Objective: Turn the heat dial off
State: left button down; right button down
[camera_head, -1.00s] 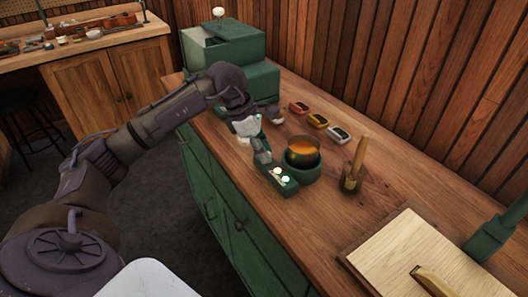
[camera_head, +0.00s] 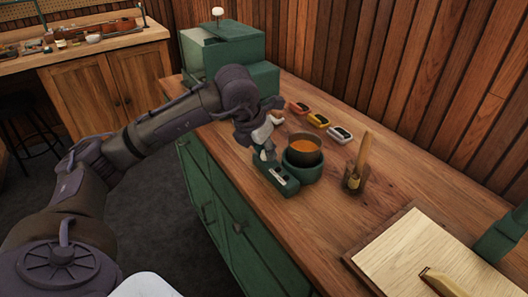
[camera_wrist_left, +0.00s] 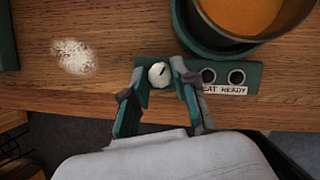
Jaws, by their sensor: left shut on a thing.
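The heat dial (camera_wrist_left: 159,74) is a small pale knob with a dark pointer mark, on a green control strip (camera_wrist_left: 225,90). My left gripper (camera_wrist_left: 159,68) is shut on it, one finger on each side. In the head view the left gripper (camera_head: 264,152) reaches down to the green control box (camera_head: 282,184), and the dial is hidden. Two round indicators (camera_wrist_left: 222,77) beside the dial look dark, above a label reading "HEAT READY", partly covered by a finger. A dark pot (camera_head: 303,158) of orange liquid sits in the green heater base (camera_head: 305,174).
Three small coloured dishes (camera_head: 318,120) lie behind the pot. A brush (camera_head: 362,155) stands in a holder to its right. A wooden board (camera_head: 420,255) lies at the front right. A green box (camera_head: 222,50) stands at the back left.

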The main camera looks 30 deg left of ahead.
pick_arm(q)
jog(key=n+y, duration=0.1)
jog(key=n, duration=0.1)
jog(key=n+y+b, duration=0.1)
jog(key=n, duration=0.2)
jog(key=shift+d, duration=0.15)
jog(key=shift+n+g, duration=0.3)
dwell(0.3)
jog(key=c, duration=0.9)
grip_release()
jog(key=shift+c, duration=0.2)
jog(key=v, duration=1.2)
jog(key=shift+s+d+f, duration=0.1)
jog(key=shift+s+f, duration=0.05)
